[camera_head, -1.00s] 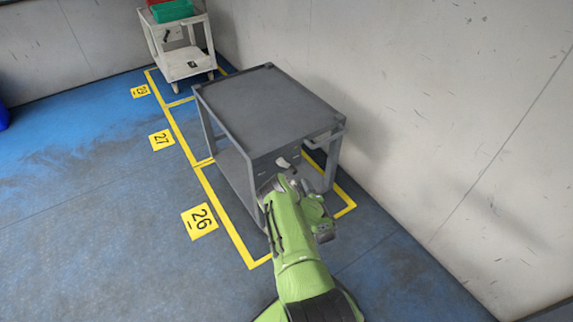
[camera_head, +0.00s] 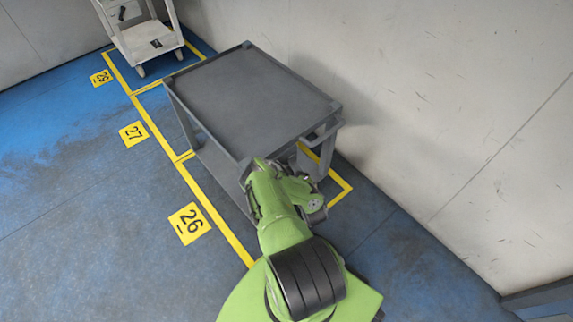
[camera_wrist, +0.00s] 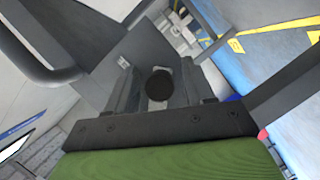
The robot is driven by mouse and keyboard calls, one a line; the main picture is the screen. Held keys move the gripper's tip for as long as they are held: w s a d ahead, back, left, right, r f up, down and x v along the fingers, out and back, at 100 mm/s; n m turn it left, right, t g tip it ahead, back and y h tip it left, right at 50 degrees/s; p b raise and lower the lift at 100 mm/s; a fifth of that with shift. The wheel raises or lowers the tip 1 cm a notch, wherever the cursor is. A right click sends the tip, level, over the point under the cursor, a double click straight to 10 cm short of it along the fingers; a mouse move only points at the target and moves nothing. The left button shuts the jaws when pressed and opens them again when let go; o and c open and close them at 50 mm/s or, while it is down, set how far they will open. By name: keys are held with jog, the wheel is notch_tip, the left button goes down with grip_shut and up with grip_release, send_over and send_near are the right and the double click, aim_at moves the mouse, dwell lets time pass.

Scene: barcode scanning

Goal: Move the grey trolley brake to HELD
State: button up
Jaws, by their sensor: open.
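The grey trolley (camera_head: 250,95) stands in the yellow-marked bay 26 with its near end towards me. In the wrist view, its grey end panel (camera_wrist: 150,48) fills the space ahead of my gripper (camera_wrist: 160,78). My gripper is open, one finger on each side of a round black knob (camera_wrist: 159,84), apparently the end of the brake lever. I cannot tell whether the fingers touch it. A small pale mark (camera_wrist: 122,62) on the panel is too small to read. In the head view my green arm hides the brake and my gripper, so the brake's setting cannot be told.
A grey push handle (camera_wrist: 40,62) crosses the wrist view at upper left. A pale wall (camera_head: 430,100) stands close along the trolley's right side. A white trolley (camera_head: 150,38) stands farther back. Blue floor (camera_head: 90,230) is open to the left, beyond the yellow number 26 plate (camera_head: 189,223).

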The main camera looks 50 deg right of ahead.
jog(key=shift+s, duration=0.1)
grip_shut()
